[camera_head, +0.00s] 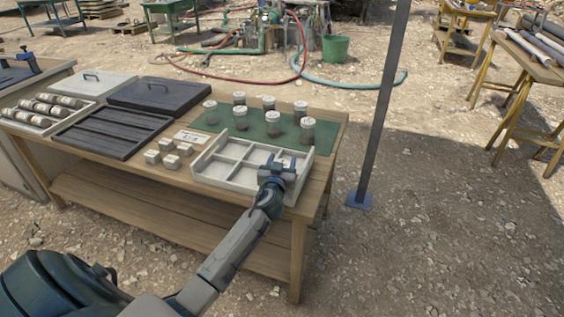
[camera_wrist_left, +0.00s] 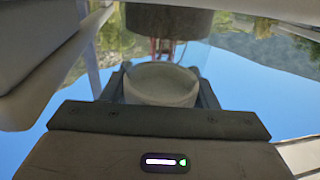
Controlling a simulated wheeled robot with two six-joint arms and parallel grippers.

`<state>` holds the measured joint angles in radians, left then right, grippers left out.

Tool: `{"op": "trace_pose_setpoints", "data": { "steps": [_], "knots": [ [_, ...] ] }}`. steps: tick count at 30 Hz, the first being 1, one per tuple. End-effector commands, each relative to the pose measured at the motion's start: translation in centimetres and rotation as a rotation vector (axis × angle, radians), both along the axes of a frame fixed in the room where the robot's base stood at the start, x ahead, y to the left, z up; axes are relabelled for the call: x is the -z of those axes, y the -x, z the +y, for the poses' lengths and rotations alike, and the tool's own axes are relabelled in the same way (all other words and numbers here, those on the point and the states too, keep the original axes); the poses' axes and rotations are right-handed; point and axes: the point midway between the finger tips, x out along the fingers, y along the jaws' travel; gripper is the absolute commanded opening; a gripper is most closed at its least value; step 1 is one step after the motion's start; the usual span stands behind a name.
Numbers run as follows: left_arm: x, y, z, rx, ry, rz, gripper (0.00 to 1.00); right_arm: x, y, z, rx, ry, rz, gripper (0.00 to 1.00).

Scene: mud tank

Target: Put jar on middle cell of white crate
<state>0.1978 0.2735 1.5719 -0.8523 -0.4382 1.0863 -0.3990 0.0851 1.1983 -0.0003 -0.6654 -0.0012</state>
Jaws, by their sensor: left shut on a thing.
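The white crate (camera_head: 212,182) is divided into cells and sits at the front right of the wooden table. My left gripper (camera_head: 279,167) is over the right part of the crate. It is shut on a jar, whose pale round lid (camera_wrist_left: 160,84) shows between the fingers in the left wrist view. Clear glass and dark contents show beyond the lid. In the head view the gripper largely hides this jar and the crate's right cells. I cannot tell whether the jar touches the crate floor. The cells at left look empty. My right gripper is not in view.
Several lidded jars, one of them a front jar (camera_head: 273,122), stand on a green mat (camera_head: 255,130) behind the crate. Small pale blocks (camera_head: 170,162) and a dark slatted tray (camera_head: 112,133) lie left. A metal post (camera_head: 381,105) stands right of the table.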

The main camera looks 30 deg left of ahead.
Motion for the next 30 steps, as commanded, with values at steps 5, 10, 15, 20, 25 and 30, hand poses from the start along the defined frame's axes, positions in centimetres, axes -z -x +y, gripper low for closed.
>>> {"op": "trace_pose_setpoints", "data": {
  "steps": [5,10,15,20,25,30],
  "knots": [
    [0.0,0.0,0.0,0.0,0.0,0.0,0.75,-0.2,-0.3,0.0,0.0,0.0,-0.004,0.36],
    [0.0,0.0,0.0,0.0,0.0,0.0,0.75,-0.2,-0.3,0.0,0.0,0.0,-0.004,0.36],
    [0.0,0.0,0.0,0.0,-0.001,0.001,0.75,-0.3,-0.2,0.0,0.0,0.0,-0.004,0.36],
    [0.5,0.7,-0.3,0.001,0.0,0.001,0.75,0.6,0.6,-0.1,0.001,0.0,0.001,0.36],
    [0.3,3.8,-1.6,0.002,0.002,-0.001,0.75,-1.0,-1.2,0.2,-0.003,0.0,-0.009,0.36],
    [0.0,6.9,-2.9,0.001,0.0,0.001,0.75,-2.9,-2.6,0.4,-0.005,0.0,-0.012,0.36]
  ]
}}
